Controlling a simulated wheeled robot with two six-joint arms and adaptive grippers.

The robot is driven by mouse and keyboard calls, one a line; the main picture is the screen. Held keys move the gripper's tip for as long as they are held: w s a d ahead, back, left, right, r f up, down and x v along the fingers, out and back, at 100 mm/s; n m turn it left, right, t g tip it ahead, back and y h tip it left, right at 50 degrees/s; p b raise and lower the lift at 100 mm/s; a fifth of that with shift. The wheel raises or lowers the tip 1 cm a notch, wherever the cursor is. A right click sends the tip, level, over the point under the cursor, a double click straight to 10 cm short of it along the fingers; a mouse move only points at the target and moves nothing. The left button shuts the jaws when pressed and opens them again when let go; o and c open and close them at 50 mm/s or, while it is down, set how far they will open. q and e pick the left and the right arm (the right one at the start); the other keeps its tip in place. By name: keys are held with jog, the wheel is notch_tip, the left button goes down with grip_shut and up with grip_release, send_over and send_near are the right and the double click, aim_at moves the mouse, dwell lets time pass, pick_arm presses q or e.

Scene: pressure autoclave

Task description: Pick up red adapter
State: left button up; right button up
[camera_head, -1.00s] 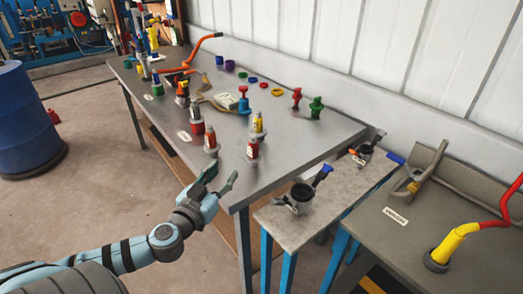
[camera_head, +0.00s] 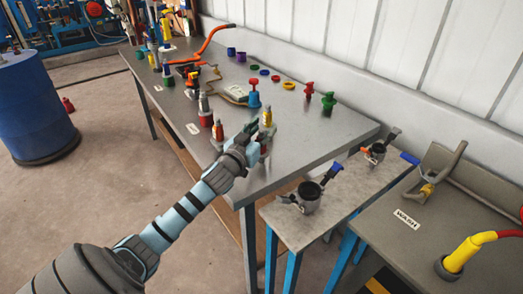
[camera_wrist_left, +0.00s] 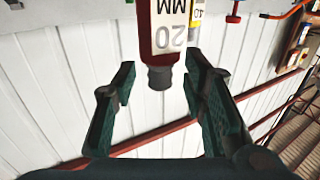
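A red adapter (camera_wrist_left: 167,58) with a grey end and a white label reading "20 MM" hangs upside down in the top middle of the left wrist view. Its upper part is cut off by the frame edge. My left gripper (camera_wrist_left: 157,95) is open, with one finger on each side of the adapter's end and clear gaps between. In the head view my left gripper (camera_head: 250,131) is at the table's front corner and largely hides the red adapter behind it. My right gripper is not in view.
A lower bench (camera_head: 270,212) with a black cup (camera_head: 307,195) stands to the right.

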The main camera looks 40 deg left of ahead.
pick_arm(q)
grip_shut()
jog(key=shift+r, duration=0.1)
dwell(0.3)
